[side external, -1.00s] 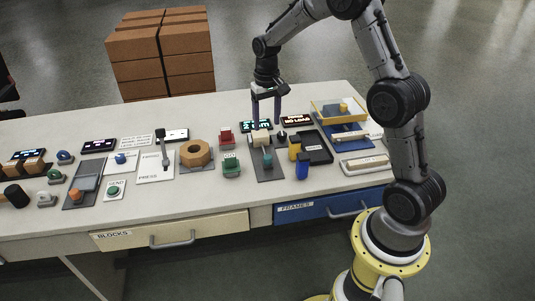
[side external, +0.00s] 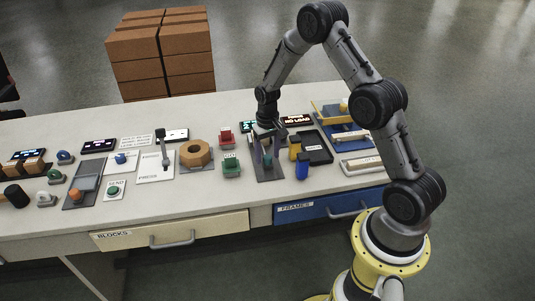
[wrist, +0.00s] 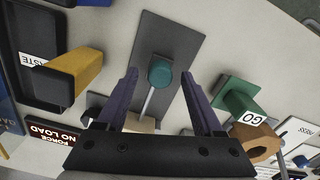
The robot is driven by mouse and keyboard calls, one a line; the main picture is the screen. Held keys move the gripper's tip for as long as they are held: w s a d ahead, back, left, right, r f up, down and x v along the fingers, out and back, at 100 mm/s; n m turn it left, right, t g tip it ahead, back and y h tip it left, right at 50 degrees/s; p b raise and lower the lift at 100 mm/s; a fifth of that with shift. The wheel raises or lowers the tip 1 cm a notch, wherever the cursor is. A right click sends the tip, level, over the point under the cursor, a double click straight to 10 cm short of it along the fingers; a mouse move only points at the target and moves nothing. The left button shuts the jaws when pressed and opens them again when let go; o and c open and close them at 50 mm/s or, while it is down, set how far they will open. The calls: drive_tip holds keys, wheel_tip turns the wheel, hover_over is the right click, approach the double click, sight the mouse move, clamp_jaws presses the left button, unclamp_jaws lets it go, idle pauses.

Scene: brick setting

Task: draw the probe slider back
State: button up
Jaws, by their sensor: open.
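The probe slider's teal knob (wrist: 159,72) stands on a dark grey plate (wrist: 178,38) in the wrist view. A thin pale rod (wrist: 149,102) runs from the knob toward a beige block (wrist: 146,124), partly hidden behind my gripper. My gripper (wrist: 160,77) is open, with one purple finger on each side of the knob and a gap visible on both sides. In the side view my gripper (side external: 266,158) is low over the same plate (side external: 268,174), and its fingers largely hide the knob and block.
A green GO block (wrist: 236,98) and an orange-brown hexagonal nut (wrist: 252,142) lie to the right in the wrist view. A yellow block (wrist: 75,72) by a dark tray (wrist: 38,45) is to the left. A blue block (side external: 302,166) stands right of the plate in the side view.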

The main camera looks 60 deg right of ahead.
clamp_jaws()
idle(0.4)
idle(1.1)
